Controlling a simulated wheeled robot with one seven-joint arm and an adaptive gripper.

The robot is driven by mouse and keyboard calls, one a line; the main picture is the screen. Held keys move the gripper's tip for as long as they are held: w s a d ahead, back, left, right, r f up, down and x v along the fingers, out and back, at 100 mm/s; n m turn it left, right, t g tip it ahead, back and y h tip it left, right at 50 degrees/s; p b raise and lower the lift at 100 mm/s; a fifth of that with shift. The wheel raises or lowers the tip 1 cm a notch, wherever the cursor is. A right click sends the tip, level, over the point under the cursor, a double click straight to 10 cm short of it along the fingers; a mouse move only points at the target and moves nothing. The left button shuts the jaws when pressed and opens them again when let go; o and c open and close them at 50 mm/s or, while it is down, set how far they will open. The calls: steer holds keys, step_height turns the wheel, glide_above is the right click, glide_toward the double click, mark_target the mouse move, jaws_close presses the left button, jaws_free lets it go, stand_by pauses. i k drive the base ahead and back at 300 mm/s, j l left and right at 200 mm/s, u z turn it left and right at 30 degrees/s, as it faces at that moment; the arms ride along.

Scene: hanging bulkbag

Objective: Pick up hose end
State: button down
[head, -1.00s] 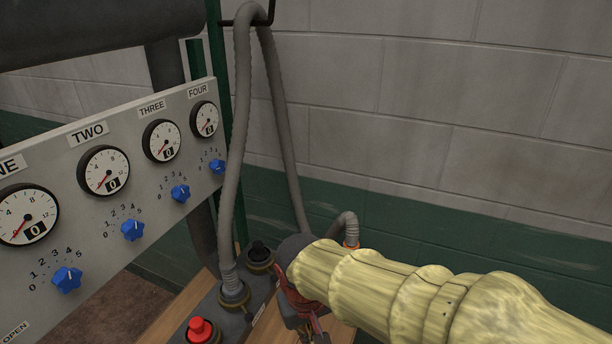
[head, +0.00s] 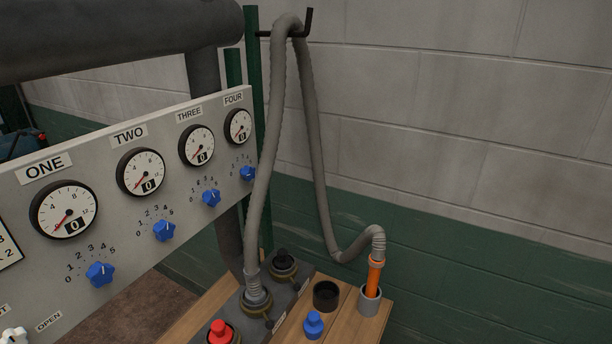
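The grey hose (head: 314,120) hangs over a black hook (head: 307,24) on the green post. Its orange hose end (head: 375,274) stands upright in a grey cup-like holder (head: 369,300) on the wooden surface. The hose's other end joins a grey fitting (head: 256,298) on the dark panel. My gripper is not in view, so its state cannot be seen.
A panel (head: 110,235) with gauges and blue knobs fills the left. Beside the holder are a black empty-looking cup (head: 326,295) and a blue knob-like cap (head: 313,324). A red cap (head: 220,332) and a black cap (head: 283,262) flank the fitting. A block wall stands behind.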

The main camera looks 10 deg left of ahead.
mark_target(255, 293)
steer(key=i+l, duration=0.45)
steer(key=i, duration=0.2)
steer(key=u, duration=0.45)
steer(key=i+l+u, duration=0.1)
steer(key=u, duration=0.4)
steer(key=l+u, duration=0.1)
steer(key=u, duration=0.35)
steer(key=l+u, duration=0.1)
steer(key=u, duration=0.35)
steer(key=i, duration=0.05)
